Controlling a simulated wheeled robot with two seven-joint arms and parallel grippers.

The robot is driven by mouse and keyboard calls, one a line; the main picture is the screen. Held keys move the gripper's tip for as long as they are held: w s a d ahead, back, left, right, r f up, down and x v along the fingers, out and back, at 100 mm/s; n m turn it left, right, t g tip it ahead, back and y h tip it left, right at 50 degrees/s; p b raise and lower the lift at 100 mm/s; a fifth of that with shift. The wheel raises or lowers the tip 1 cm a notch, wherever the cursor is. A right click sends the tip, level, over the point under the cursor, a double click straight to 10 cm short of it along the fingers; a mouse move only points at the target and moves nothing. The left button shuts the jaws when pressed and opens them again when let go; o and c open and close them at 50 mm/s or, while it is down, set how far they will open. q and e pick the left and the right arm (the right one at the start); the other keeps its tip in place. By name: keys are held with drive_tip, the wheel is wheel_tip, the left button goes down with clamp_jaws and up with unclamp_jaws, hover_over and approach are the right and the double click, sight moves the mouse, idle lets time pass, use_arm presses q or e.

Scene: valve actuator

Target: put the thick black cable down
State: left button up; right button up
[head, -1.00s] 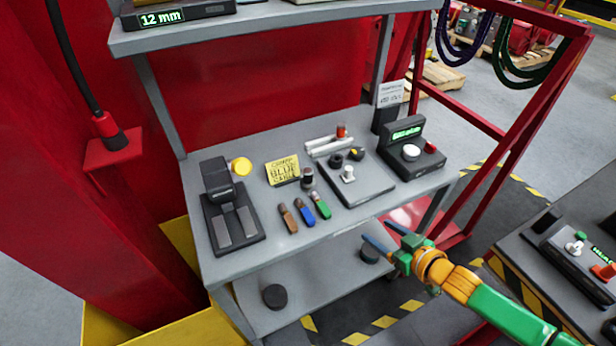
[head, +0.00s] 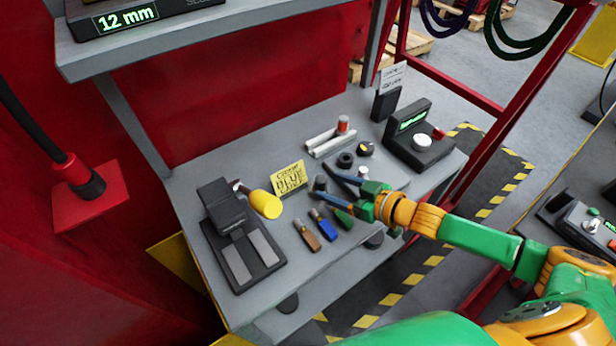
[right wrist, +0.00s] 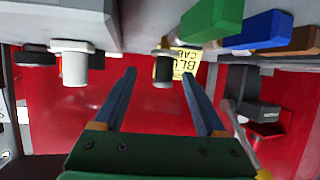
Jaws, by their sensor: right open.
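A thick black cable (head: 28,122) hangs at the far left of the head view. Its lower end has a red collar and a dark end piece on a red bracket (head: 92,200). My right gripper (head: 328,181) is over the front middle of the grey bench, far to the right of that cable. It is open, with its two blue fingers apart and nothing gripped. In the right wrist view, a dark cylinder (right wrist: 163,70) shows between the fingers (right wrist: 160,74); I cannot tell how far ahead it is. My left gripper is out of view.
A shelf (head: 250,30) overhangs the back.

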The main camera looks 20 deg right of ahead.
sight(324, 189)
drive_tip(key=x, duration=0.5)
drive_tip(key=shift+s+a+f, duration=0.15)
drive_tip(key=shift+s+f, duration=0.2)
drive_tip(key=shift+s+r, duration=0.1)
drive_tip(key=shift+s, duration=0.1)
drive_tip(key=c, duration=0.9)
clamp_jaws()
